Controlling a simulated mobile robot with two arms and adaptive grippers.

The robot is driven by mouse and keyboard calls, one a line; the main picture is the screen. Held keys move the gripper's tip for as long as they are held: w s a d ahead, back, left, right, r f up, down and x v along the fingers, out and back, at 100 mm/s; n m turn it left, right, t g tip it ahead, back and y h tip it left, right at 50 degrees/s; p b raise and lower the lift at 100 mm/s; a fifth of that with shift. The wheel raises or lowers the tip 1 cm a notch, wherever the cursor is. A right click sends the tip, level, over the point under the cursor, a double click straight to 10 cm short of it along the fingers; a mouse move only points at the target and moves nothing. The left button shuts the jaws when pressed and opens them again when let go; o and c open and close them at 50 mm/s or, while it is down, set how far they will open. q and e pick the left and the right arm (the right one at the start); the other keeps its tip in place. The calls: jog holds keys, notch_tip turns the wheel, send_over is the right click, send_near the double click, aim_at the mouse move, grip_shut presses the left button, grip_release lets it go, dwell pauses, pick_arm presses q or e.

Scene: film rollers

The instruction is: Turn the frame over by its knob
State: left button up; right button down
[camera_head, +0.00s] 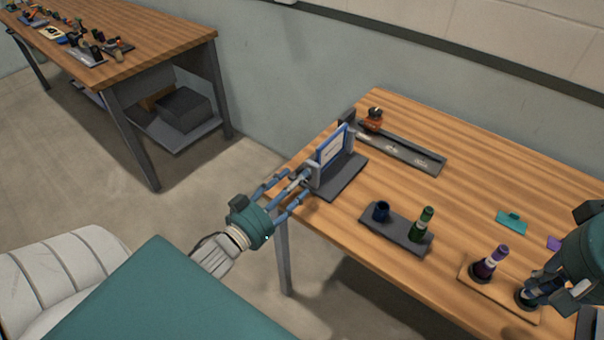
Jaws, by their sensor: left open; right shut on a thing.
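The frame (334,148), a white panel with a blue border, stands upright in a dark grey stand (345,180) at the left end of the near table. Its knob is on the left side, largely hidden by my fingers. My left gripper (300,185) is open, its fingers spread around the knob's place; I cannot tell whether they touch it. My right gripper (548,289) is at the lower right, shut on a dark round piece (526,298) at the right end of a wooden tray (505,295). My fingers partly cover that piece.
A grey tray (400,151) with an orange-brown pot (373,119) lies behind the frame. A purple bottle (489,263) stands on the wooden tray.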

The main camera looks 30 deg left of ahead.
pick_arm(q)
jog(key=shift+w+d, duration=0.1)
jog(key=shift+w, duration=1.5)
jog(key=c, duration=1.2)
